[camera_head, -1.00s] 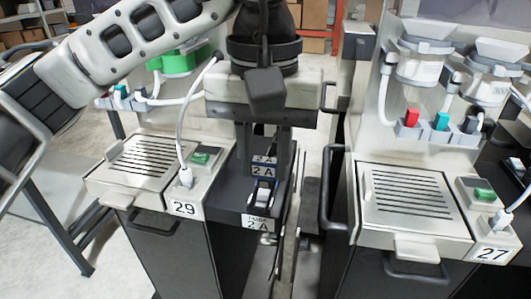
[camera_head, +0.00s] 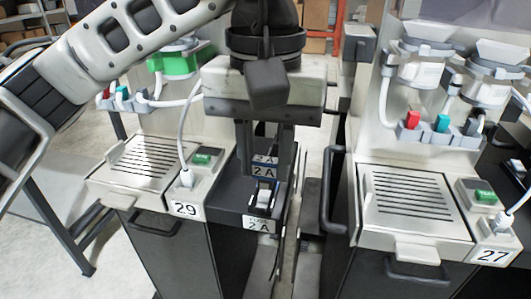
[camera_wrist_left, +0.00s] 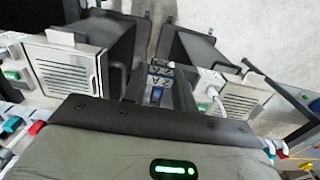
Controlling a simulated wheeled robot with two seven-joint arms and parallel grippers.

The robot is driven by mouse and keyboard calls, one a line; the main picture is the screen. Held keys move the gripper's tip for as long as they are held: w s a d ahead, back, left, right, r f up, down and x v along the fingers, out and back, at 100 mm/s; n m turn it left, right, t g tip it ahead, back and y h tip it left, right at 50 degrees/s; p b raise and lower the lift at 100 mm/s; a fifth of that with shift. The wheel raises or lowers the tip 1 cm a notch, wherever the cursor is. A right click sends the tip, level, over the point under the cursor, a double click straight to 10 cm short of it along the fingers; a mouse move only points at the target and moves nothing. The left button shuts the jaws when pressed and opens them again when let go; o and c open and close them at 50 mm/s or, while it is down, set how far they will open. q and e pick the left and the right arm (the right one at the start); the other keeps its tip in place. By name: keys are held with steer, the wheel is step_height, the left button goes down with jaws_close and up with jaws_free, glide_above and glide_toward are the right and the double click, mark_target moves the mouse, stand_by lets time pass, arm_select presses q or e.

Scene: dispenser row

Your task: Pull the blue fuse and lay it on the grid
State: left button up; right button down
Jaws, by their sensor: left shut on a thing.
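My left gripper (camera_head: 264,178) points down over the dark fuse block of station 29. It is shut on the blue fuse (camera_head: 263,185), which shows between the fingers behind a white holder. The fuse also shows in the left wrist view (camera_wrist_left: 157,95), between the fingers. I cannot tell whether it has left its slot. The slotted metal grid (camera_head: 146,158) of station 29 lies left of the gripper and looks empty. My right gripper is not in view.
Station 27 with its own grid (camera_head: 415,194) stands to the right, across a gap. A white cable (camera_head: 183,130) rises from a plug between station 29's grid and the fuse block. A green-lit switch (camera_head: 203,156) sits beside it.

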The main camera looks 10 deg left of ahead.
mark_target(266, 159)
arm_select(q)
steer(key=shift+r+p, duration=0.45)
steer(key=shift+r, duration=0.25)
stand_by(0.5)
steer(key=shift+r+p, duration=1.2)
steer(key=shift+r, duration=0.35)
steer(key=shift+f, duration=0.1)
